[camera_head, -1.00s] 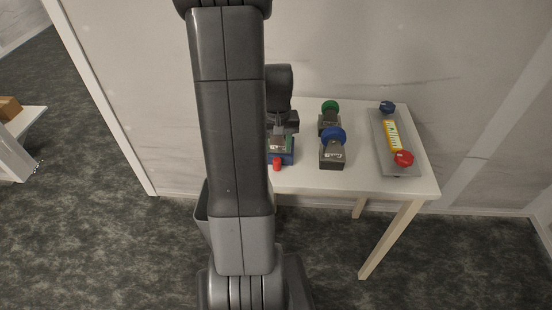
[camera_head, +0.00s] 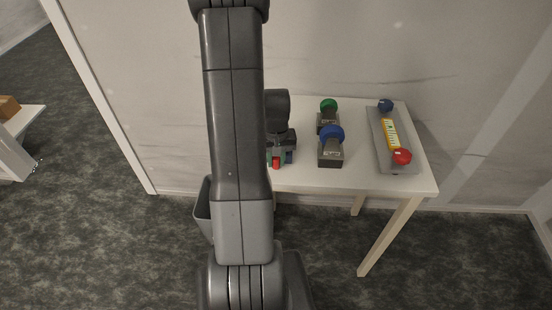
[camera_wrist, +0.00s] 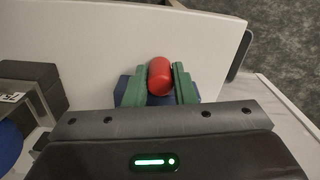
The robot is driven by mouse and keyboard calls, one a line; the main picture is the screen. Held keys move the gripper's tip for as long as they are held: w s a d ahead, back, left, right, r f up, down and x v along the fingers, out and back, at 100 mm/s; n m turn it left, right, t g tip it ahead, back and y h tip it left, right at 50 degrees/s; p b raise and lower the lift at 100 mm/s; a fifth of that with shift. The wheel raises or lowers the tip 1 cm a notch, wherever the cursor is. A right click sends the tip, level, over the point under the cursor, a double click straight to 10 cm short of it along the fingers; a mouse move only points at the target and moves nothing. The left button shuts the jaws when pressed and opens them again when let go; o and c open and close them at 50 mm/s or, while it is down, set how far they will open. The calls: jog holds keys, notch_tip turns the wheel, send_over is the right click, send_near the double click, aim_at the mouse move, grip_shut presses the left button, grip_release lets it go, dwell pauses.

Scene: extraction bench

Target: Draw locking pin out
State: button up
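The red knob of a pin (camera_wrist: 160,77) stands between the green fingertips of my gripper (camera_wrist: 160,84) in the wrist view. The fingers lie close against both sides of it, so my gripper looks shut on the red knob. In the head view the red knob (camera_head: 276,163) shows low between the fingers, at the table's front left. A blue block (camera_head: 289,157) shows beside and below the fingers. My arm and gripper hide most of this block and the pin's shaft, so I cannot tell how deep the pin sits.
Grey blocks with a blue knob (camera_head: 332,134) and a green knob (camera_head: 328,105) stand to the right. Further right is a grey plate (camera_head: 409,168) with a yellow scale, a red knob (camera_head: 401,156) and a dark blue knob (camera_head: 386,105). The white table (camera_head: 350,180) has bare space between them.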

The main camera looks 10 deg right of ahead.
grip_shut()
jog(key=shift+s+a+b, duration=0.25)
jog(key=shift+s+b, duration=0.05)
jog(key=shift+s, duration=0.6)
jog(key=shift+s+a+b, duration=0.25)
jog(key=shift+s+b, duration=0.05)
jog(key=shift+s, duration=0.6)
jog(key=o, duration=0.6)
grip_release()
jog(key=shift+s, duration=0.15)
jog(key=shift+r, duration=0.25)
notch_tip(320, 180, up, 13)
jog(key=shift+r, duration=0.2)
jog(key=shift+f, duration=0.15)
